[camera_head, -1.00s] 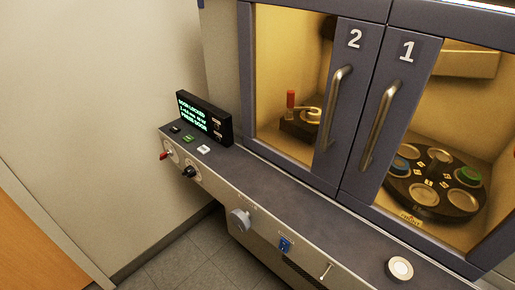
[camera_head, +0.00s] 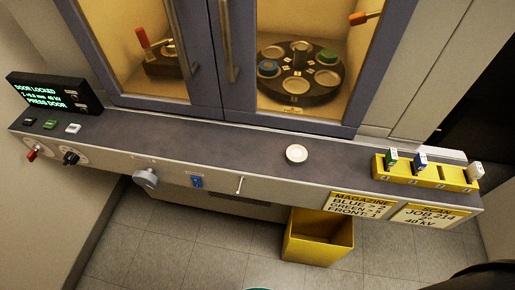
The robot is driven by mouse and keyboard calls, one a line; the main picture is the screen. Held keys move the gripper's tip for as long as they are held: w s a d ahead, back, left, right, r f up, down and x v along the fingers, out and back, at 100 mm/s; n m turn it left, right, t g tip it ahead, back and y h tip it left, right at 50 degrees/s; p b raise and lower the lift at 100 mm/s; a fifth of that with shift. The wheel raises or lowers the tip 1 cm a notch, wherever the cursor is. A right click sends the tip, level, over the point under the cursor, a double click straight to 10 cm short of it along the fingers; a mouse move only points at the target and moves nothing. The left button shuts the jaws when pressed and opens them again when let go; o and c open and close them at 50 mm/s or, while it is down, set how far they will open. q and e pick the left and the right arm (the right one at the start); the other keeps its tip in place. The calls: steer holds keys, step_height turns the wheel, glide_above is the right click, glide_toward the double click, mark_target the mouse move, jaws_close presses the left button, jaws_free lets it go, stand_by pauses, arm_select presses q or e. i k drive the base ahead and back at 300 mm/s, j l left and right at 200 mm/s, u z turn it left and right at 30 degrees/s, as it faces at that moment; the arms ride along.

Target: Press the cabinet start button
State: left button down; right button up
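The cabinet (camera_head: 130,117) has a long dark ledge below its two glazed doors, which look shut. Three small push buttons sit at the ledge's left end: a black button (camera_head: 30,121), a green button (camera_head: 50,124) and a white button (camera_head: 73,128). A larger round white button or disc (camera_head: 296,153) sits mid-ledge. I cannot read which one is the start button. A black display (camera_head: 53,93) behind the small buttons reads "DOOR LOCKED" and "PRESS DOOR" in green. Neither gripper is in view.
A red-handled switch (camera_head: 33,153), a black knob (camera_head: 71,158) and a grey knob (camera_head: 146,178) stick out of the front panel. A yellow rack (camera_head: 441,173) holds small coloured items at the ledge's right end. A yellow bin (camera_head: 318,237) stands on the floor below.

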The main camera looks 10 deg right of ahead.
mark_target(50, 124)
steer(key=u, duration=1.3)
